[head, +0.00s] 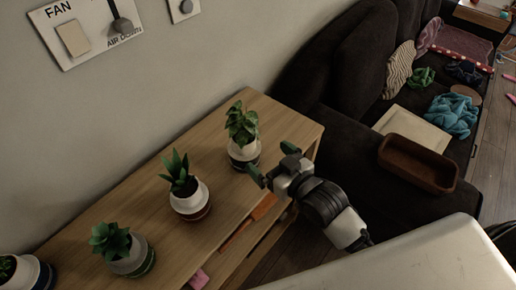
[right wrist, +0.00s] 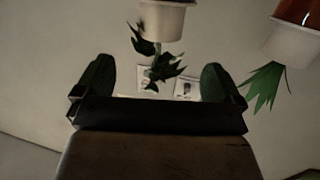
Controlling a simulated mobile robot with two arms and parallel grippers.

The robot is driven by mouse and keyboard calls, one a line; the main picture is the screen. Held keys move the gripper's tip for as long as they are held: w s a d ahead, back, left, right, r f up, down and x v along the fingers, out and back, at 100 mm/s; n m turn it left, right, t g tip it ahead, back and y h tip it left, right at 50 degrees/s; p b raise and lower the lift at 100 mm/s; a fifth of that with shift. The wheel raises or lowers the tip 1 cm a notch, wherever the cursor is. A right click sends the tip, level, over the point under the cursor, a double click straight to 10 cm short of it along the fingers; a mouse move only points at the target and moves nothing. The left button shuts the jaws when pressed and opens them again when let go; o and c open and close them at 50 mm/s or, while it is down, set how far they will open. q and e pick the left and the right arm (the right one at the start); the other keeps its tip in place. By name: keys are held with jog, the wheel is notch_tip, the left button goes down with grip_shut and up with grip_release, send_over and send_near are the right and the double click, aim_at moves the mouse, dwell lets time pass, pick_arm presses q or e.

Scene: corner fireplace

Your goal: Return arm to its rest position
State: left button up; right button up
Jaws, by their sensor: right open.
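My right gripper (head: 272,168) is over the right end of the wooden shelf unit (head: 230,193). Its green fingertips are spread apart and nothing is between them. It is close beside the rightmost potted plant (head: 243,135), which stands upright on the top board. In the right wrist view, the open fingers (right wrist: 157,85) frame the leaves of a plant (right wrist: 160,65) whose white pot is at the top edge. Another potted plant (right wrist: 270,80) is at the upper right there. My left gripper is not in view.
More potted plants stand along the shelf: a spiky one (head: 188,192), a rosette (head: 125,250) and one at the corner. A dark sofa (head: 345,70) with a brown tray (head: 418,163) and clothes is at the right. A fan switch panel (head: 88,25) hangs on the wall.

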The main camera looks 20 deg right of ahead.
jog(key=shift+v, duration=0.85)
jog(key=shift+f, duration=0.1)
jog(key=s+d+f+m+g+h, duration=0.1)
jog(key=s+d+f+g+h, duration=0.2)
jog(key=s+g, duration=0.45)
jog(key=s+d+f+m+g+h, duration=0.1)
jog(key=s+d+f+g+h, duration=0.25)
jog(key=s, duration=0.65)
notch_tip(320, 180, down, 28)
jog(key=a+g, duration=0.2)
jog(key=s+d+f+g, duration=0.1)
jog(key=s+d+f, duration=0.2)
jog(key=s+f, duration=1.3)
jog(key=shift+s+d, duration=0.2)
jog(key=shift+s, duration=0.2)
jog(key=shift+f+y, duration=0.1)
jog(key=shift+y, duration=0.15)
